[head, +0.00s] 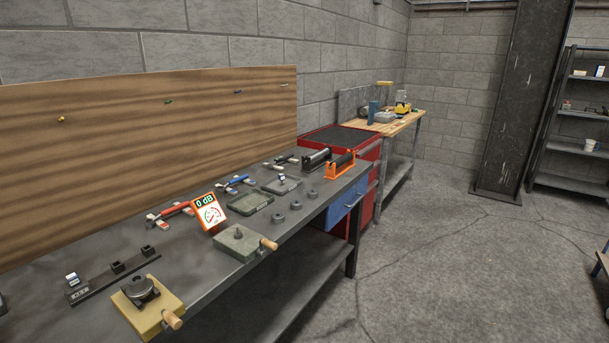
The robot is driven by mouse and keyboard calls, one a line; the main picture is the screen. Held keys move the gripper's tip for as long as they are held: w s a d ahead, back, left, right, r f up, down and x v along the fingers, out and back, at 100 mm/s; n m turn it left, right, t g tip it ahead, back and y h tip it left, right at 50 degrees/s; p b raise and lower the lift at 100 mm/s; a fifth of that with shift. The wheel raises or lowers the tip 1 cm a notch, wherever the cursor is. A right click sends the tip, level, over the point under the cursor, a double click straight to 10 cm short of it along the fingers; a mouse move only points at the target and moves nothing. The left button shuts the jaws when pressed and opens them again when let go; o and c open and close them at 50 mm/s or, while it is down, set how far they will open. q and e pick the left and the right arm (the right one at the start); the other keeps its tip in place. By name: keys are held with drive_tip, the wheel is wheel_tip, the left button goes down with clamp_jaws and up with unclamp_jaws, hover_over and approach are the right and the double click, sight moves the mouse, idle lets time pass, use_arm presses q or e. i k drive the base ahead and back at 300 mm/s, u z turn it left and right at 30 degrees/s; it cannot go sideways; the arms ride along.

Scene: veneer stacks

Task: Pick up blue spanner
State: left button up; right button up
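The blue spanner (237,182) lies on the dark grey workbench (195,262), toward the back edge near the wooden backboard. Its ends rest on or beside small pale and red pieces, too small to make out clearly. A similar red tool (174,210) lies nearer on the left, and a dark one (285,161) lies farther along the bench. Neither of my grippers shows in the head view.
In front of the blue spanner stand an orange meter reading 0 dB (208,213) and a dark tray (250,203). A grey block with a wooden handle (240,242) and a yellow block (147,306) are nearer. The concrete floor (440,260) to the right is clear.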

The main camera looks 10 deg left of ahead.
sight(219, 188)
drive_tip(key=z, duration=0.8)
drive_tip(key=i, duration=1.5)
drive_tip(key=z, duration=0.25)
drive_tip(key=i, duration=1.35)
drive_tip(key=u, duration=0.45)
